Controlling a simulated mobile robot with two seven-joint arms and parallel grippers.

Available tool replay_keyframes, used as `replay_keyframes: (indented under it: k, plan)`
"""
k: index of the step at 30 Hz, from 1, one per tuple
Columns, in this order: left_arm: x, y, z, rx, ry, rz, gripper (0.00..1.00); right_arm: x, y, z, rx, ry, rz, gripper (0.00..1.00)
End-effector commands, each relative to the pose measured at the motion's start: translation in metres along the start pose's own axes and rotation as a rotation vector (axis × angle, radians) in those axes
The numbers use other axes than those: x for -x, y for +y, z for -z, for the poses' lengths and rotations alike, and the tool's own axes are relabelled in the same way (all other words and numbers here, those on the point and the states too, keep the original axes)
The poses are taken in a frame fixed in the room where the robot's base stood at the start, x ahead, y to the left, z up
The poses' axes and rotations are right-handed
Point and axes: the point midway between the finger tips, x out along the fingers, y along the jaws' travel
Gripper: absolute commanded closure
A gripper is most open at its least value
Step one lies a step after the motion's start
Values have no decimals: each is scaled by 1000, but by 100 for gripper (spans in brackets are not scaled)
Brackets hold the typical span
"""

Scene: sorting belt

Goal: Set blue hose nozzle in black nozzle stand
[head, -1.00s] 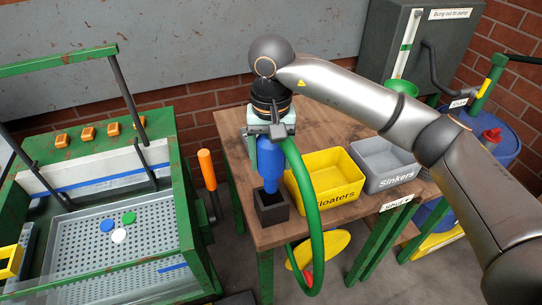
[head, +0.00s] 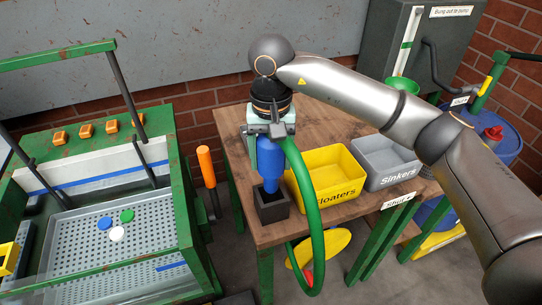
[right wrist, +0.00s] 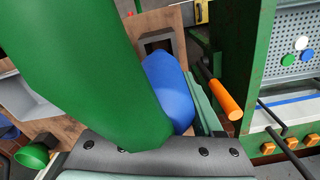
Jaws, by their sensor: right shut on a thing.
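My right gripper (head: 268,132) is shut on the blue hose nozzle (head: 270,165), which points down with its green hose (head: 311,207) looping off to the right. The black nozzle stand (head: 272,209), a small square open-topped box, sits on the wooden table near its front left corner. The nozzle's narrow tip is at the stand's opening in the head view; I cannot tell how far inside it is. In the right wrist view the hose covers much of the picture, with the blue nozzle (right wrist: 168,90) beside it and the stand's dark opening (right wrist: 160,44) partly hidden beyond. My left gripper is not in view.
A yellow Floaters bin (head: 328,178) and a grey Sinkers bin (head: 386,164) stand right of the stand on the wooden table (head: 232,143). At left is a green-framed perforated tray (head: 75,245) with small discs. An orange handle (head: 206,166) rises between them.

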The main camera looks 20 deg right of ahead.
Motion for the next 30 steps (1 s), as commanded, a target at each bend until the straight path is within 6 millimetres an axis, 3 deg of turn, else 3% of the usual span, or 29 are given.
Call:
replay_keyframes:
  k: [18, 30]
  plan:
    - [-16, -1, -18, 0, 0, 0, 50, -26, 0, 0, 0, 1, 0, 78]
    - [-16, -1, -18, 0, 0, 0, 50, -26, 0, 0, 0, 1, 0, 78]
